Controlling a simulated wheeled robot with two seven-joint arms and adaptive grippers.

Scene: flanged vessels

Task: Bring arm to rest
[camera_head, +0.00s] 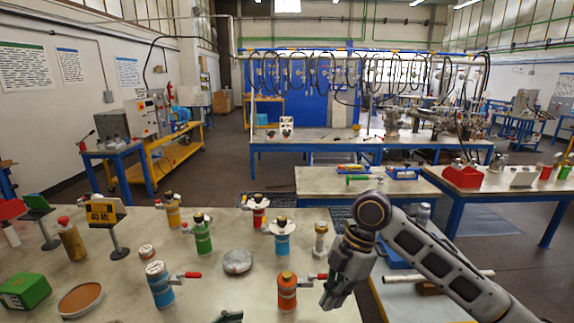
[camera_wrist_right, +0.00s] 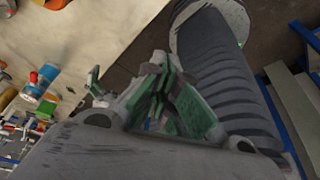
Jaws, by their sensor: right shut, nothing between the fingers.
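My right arm comes in from the right in the head view. Its gripper (camera_head: 330,300) hangs over the front right edge of the vessel table (camera_head: 215,285), just right of an orange vessel (camera_head: 287,292) with a red-handled valve. The fingers are shut with nothing between them. In the right wrist view the green-padded fingers (camera_wrist_right: 157,68) meet. A small dark green piece at the bottom edge of the head view may be a tip of my left gripper (camera_head: 228,317); its jaw state is hidden.
The table holds several flanged vessels, including a blue one (camera_head: 159,285) and a green one (camera_head: 202,236). A grey disc (camera_head: 237,262), a green box (camera_head: 25,290) and a yellow sign (camera_head: 103,213) also stand there. A blue-legged table with a red bin (camera_head: 462,176) is at right.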

